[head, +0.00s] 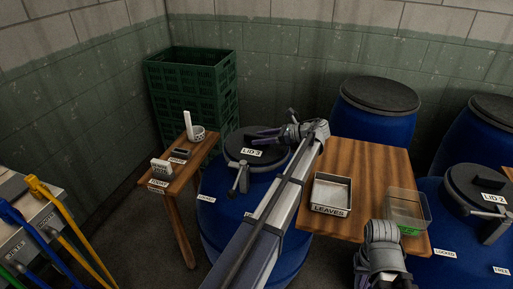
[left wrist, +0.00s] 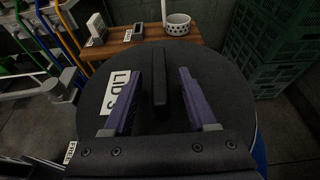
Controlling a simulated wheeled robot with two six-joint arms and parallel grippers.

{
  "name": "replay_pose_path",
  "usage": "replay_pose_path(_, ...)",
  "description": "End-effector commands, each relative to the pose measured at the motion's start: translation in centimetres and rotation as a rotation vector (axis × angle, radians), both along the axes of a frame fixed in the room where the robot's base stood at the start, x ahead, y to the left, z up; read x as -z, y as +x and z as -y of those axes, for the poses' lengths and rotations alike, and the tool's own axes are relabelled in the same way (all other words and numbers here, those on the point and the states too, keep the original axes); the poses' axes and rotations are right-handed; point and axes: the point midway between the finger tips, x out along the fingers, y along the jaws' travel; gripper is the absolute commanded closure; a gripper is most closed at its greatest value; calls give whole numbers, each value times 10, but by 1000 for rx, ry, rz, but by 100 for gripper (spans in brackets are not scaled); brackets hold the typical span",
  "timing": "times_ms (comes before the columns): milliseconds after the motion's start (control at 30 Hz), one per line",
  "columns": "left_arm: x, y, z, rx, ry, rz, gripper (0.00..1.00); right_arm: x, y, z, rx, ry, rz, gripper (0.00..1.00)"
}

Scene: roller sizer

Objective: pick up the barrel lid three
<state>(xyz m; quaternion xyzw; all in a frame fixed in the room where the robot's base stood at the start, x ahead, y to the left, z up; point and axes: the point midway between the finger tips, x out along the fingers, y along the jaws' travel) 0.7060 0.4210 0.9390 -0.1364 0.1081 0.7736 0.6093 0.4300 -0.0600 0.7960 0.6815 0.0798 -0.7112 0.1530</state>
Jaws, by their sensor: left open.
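The black round lid marked LID 3 (head: 238,152) sits on a blue barrel (head: 220,200) left of centre in the head view. The lid fills most of the left wrist view (left wrist: 110,70), with its raised bar handle (left wrist: 160,90) upright in the picture. My left gripper (head: 265,136) is over the lid, open and empty. In the left wrist view its two purple fingers (left wrist: 172,68) stand on either side of the handle, and the left one partly covers the label. I cannot tell whether the fingers touch the lid. My right gripper's fingers are not visible.
A wooden table (head: 370,160) beside the barrel holds a LEAVES tray (head: 331,193) and a clear bin (head: 408,208). A barrel with LID 2 (head: 480,185) stands right. A narrow shelf (head: 186,165) and green crates (head: 190,75) are left and behind.

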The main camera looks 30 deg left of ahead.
Motion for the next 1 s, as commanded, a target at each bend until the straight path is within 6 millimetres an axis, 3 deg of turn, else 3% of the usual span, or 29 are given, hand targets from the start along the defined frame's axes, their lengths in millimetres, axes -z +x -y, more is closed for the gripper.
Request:
replay_pose_path(133,8,-5,-17,0,0,1,43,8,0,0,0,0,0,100)
replay_pose_path(367,7,-4,-18,1,0,1,44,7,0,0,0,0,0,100)
replay_pose_path(867,7,-4,-18,1,0,1,100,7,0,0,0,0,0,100)
replay_pose_path(1000,7,-4,-18,1,0,1,100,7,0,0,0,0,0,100)
